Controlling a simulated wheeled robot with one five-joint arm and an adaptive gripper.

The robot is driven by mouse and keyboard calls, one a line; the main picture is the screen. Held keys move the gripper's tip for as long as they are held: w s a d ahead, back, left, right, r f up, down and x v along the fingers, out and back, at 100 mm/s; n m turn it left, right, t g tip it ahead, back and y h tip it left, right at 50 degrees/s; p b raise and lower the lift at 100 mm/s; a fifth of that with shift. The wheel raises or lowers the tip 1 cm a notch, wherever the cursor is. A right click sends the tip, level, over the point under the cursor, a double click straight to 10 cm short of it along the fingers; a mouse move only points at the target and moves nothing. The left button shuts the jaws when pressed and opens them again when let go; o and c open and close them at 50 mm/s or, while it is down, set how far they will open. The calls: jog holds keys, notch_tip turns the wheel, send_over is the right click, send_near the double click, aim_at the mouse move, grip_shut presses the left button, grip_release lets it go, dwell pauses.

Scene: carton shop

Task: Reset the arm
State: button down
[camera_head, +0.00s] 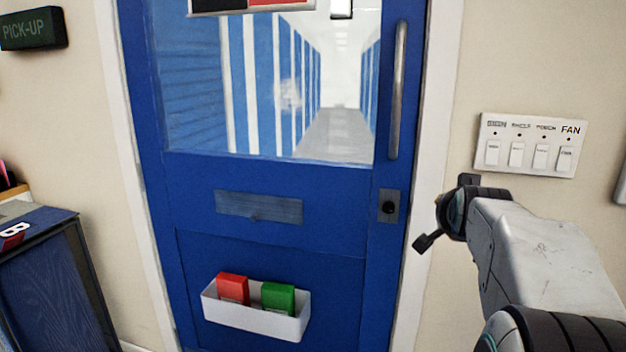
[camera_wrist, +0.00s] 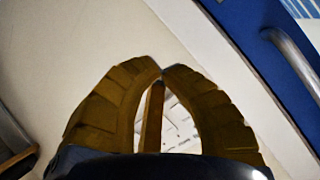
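My gripper (camera_wrist: 161,73) shows in the wrist view as two brown ridged fingers that curve inward, with their tips together. I see no object pinched at the tips. A thin brown bar shows in the gap between the fingers; I cannot tell what it is. The fingers are hard to make out there.
A blue door (camera_head: 290,200) has a vertical handle (camera_head: 398,90) and a white bin (camera_head: 257,316) holding a red box (camera_head: 233,289) and a green box (camera_head: 278,297). A switch panel (camera_head: 530,146) is right, close to my arm. A blue cabinet (camera_head: 55,290) stands left.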

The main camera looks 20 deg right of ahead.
jog(key=s+a+f+n+g+y+p, duration=0.1)
jog(key=s+a+n+y+p, duration=0.25)
jog(key=a, duration=0.65)
jog(key=s+a+f+n+g+y+p, duration=0.15)
jog(key=s+a+n+p, duration=0.35)
jog(key=a, duration=0.6)
jog(key=s+a+f+n+g+y+p, duration=0.1)
jog(key=s+a+n+g+p, duration=0.1)
jog(key=s+a, duration=0.2)
jog(key=s+a+f+n+g+y+p, duration=0.1)
jog(key=s+a+n+g+p, duration=0.1)
jog(key=s, duration=0.7)
jog(key=shift+a+f+n+y+p, duration=0.2)
jog(key=shift+a+n+y+p, duration=0.35)
jog(key=shift+a, duration=0.6)
jog(key=shift+d, duration=0.1)
